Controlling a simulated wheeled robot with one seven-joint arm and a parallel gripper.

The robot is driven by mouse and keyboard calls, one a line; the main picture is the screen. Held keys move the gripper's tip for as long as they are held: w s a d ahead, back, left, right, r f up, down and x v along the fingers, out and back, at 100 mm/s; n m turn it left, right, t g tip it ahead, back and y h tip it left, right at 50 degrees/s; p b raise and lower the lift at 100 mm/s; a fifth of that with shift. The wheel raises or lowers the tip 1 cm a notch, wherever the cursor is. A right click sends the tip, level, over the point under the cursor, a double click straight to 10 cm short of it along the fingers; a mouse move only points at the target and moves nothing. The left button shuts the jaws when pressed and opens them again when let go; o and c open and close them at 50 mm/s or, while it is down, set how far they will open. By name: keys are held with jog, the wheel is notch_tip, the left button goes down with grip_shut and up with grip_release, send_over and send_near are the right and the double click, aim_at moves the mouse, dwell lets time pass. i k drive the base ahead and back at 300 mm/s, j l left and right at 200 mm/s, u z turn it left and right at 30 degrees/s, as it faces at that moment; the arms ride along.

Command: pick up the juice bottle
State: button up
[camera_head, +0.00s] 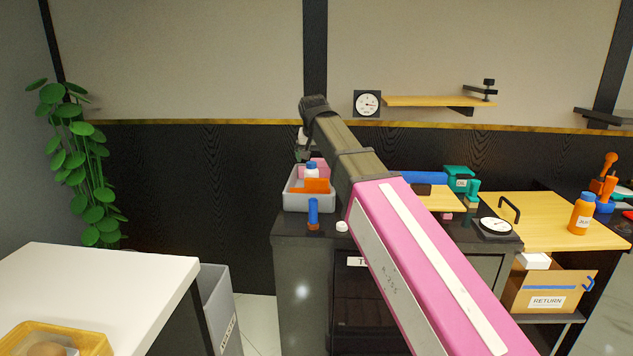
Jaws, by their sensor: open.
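An orange bottle with a blue cap and a white label (582,215), which looks like the juice bottle, stands upright on the wooden counter at the far right. My arm reaches up and away through the middle of the view, its pink link nearest. My gripper (303,153) is small and partly hidden at the arm's far end, above the grey bin and well left of the orange bottle. It is open, and I see nothing held in it.
The grey bin (309,202) holds a blue-capped bottle and orange and pink items. A scale (495,227) and a black handle stand left of the orange bottle; orange and blue items are to its right. A RETURN box (550,286) sits below. A white table (110,275) is at left.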

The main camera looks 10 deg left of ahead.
aim_at(583, 214)
jog(key=k, duration=1)
